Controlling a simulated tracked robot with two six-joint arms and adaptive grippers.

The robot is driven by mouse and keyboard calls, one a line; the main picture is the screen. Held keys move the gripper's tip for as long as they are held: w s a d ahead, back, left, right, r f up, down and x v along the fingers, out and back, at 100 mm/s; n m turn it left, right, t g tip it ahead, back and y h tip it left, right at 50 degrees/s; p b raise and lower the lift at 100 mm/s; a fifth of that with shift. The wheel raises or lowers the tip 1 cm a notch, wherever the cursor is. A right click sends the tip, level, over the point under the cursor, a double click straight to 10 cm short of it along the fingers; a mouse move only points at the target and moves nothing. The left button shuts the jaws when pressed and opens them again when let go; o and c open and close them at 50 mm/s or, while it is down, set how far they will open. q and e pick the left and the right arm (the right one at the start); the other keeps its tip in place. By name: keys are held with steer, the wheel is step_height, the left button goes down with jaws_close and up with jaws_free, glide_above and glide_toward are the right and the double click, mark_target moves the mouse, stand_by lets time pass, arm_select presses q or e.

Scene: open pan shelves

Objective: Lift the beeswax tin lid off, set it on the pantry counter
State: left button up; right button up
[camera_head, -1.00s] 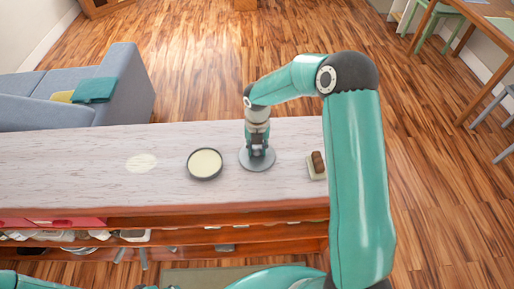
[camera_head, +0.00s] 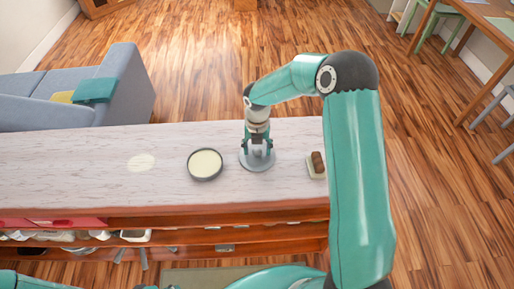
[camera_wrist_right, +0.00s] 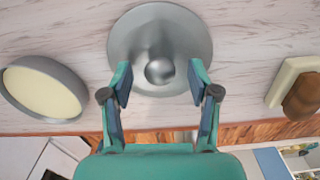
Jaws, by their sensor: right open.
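The beeswax tin (camera_head: 205,164) stands uncovered on the pantry counter (camera_head: 90,180), with its pale yellow wax showing. It is at the left in the right wrist view (camera_wrist_right: 42,89). The grey round lid (camera_head: 258,163) lies on the counter just right of the tin, knob up, and shows whole in the right wrist view (camera_wrist_right: 190,40). My right gripper (camera_head: 257,150) is open above the lid. In the right wrist view its fingers (camera_wrist_right: 160,80) stand apart on either side of the knob, not touching it. My left gripper is not in view.
A small pale block with a brown piece on it (camera_head: 316,165) sits right of the lid. A pale round patch (camera_head: 141,162) marks the counter at left. Shelves with several items lie below the front edge. The counter's left part is clear.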

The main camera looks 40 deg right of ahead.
steer(key=shift+r+p, duration=2.95)
steer(key=shift+r, duration=0.95)
step_height(320, 180, up, 12)
steer(key=shift+f, duration=0.15)
